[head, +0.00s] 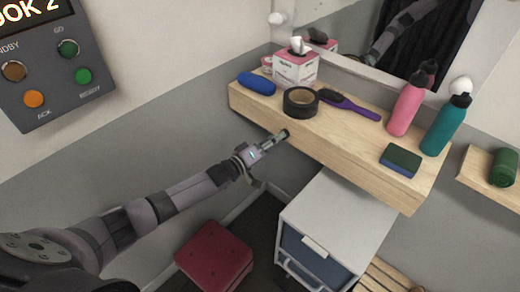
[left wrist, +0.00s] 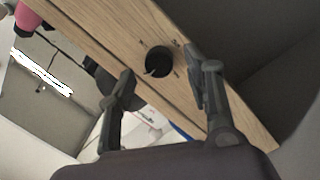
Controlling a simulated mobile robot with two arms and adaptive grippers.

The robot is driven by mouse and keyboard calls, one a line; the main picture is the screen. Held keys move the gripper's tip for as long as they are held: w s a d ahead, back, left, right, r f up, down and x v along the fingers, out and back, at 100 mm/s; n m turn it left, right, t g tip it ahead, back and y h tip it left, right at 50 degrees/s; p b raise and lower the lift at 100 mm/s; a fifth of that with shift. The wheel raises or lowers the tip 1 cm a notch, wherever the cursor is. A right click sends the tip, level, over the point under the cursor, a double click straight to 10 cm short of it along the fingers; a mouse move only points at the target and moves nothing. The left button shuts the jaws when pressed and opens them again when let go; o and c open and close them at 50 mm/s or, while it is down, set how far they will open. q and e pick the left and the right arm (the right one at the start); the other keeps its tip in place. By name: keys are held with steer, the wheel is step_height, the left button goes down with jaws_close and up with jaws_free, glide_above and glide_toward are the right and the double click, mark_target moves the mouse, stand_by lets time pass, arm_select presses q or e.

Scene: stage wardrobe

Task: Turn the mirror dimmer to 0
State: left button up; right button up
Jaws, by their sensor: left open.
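The mirror dimmer is a round black knob (left wrist: 158,62) on the wooden front face of the shelf, with small dark marks around it. A pale pointer line shows on the knob; I cannot read its setting. My left gripper (left wrist: 161,70) is open in the left wrist view, with one finger on each side of the knob and no clear contact visible. In the head view the left gripper (head: 284,135) reaches to the shelf's front edge and the knob is not visible there. My right gripper is not in view.
The wooden shelf (head: 345,148) holds a black tape roll (head: 300,101), a purple brush (head: 350,107), a tissue box (head: 295,68), a blue roll-shaped item (head: 256,83), bottles and a sponge (head: 401,160). Below are a white cabinet (head: 335,215) and a red stool (head: 214,255).

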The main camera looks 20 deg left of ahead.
arm_select(q)
steer(key=v, duration=1)
steer(key=shift+a, duration=0.1)
